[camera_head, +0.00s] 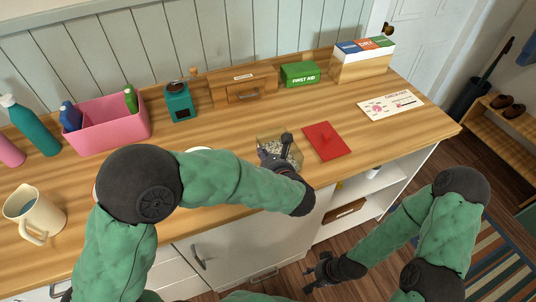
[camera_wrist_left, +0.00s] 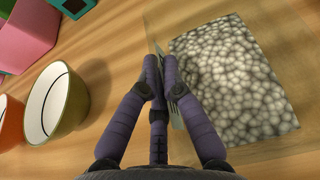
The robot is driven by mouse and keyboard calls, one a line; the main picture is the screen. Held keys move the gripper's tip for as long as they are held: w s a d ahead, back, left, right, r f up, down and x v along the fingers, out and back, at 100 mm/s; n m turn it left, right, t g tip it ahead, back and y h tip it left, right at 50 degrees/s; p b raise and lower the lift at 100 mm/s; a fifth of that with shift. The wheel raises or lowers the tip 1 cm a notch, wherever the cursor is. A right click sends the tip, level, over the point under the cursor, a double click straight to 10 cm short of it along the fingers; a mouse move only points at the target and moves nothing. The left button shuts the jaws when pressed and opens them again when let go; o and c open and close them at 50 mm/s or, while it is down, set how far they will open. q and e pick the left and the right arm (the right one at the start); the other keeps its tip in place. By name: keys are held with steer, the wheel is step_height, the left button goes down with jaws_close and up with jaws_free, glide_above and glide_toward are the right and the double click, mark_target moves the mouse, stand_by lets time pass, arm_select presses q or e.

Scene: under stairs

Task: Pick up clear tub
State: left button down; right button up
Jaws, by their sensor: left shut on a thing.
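The clear tub (camera_head: 268,144) stands on the wooden counter, with pale, rounded contents inside. In the left wrist view the clear tub (camera_wrist_left: 288,127) fills the right side, its contents seen from above. My left gripper (camera_head: 274,158) is at the tub, and in the wrist view its fingers (camera_wrist_left: 160,65) are shut on the tub's left wall. The tub looks level; whether it touches the counter I cannot tell. My right gripper (camera_head: 317,272) is empty, low in front of the cabinet, with fingers apart.
A red booklet (camera_head: 326,141) lies just right of the tub. A bowl (camera_wrist_left: 58,103) stands to its left, mostly hidden behind my arm in the head view. A teal box (camera_head: 179,102), wooden drawer box (camera_head: 244,88) and green first aid box (camera_head: 300,75) stand behind.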

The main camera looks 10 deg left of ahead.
arm_select(q)
steer(key=shift+r, duration=0.2)
steer(key=shift+r+p, duration=0.75)
steer(key=shift+r, duration=0.3)
steer(key=s+r+p, duration=0.6)
steer(key=s+r, duration=0.4)
steer(key=s, duration=0.4)
steer(key=shift+d+r, duration=0.25)
steer(key=shift+d, duration=0.1)
